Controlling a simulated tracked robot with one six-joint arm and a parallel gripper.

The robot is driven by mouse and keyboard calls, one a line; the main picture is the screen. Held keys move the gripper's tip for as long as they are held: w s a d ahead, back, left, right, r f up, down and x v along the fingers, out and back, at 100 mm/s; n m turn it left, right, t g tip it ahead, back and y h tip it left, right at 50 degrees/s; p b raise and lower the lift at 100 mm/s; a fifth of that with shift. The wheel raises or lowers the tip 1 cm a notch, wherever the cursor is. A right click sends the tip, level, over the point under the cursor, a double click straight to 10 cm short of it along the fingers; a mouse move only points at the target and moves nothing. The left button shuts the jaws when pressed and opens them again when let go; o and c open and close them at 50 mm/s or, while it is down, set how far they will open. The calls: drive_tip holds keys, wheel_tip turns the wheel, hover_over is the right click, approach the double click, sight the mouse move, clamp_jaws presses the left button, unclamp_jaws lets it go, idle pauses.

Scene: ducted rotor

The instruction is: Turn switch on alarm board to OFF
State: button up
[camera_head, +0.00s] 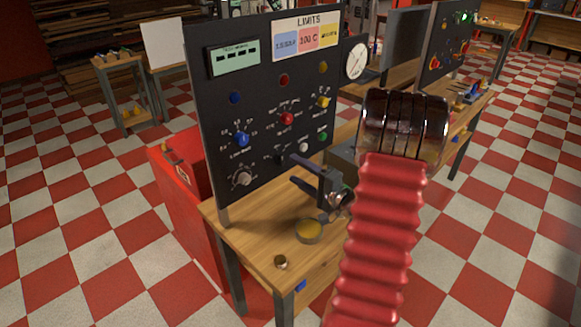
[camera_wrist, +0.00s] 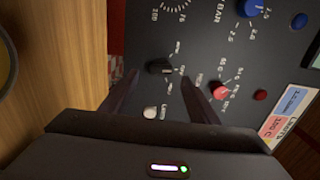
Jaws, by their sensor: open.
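The alarm board (camera_head: 215,115) is an upright dark panel with a LIMITS sign, standing on a wooden bench. A small black knob, seemingly the switch, shows in the wrist view (camera_wrist: 160,67), with tiny labels around it that I cannot read. In the head view it is low on the board (camera_head: 281,159), close to my fingertips and partly hard to make out. My gripper (camera_head: 292,170) is open in front of the board's lower part. In the wrist view its two dark fingers (camera_wrist: 160,80) stand either side of the knob; I cannot tell whether they touch it.
A red knob (camera_wrist: 219,90) is close beside one finger in the wrist view, and a white button (camera_wrist: 151,113) lies near the other. A yellow-topped round item (camera_head: 309,231) sits on the bench (camera_head: 255,247).

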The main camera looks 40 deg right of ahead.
drive_tip(key=s, duration=0.8)
drive_tip(key=shift+s, duration=0.3)
drive_tip(key=shift+d, duration=0.1)
drive_tip(key=shift+c, duration=0.3)
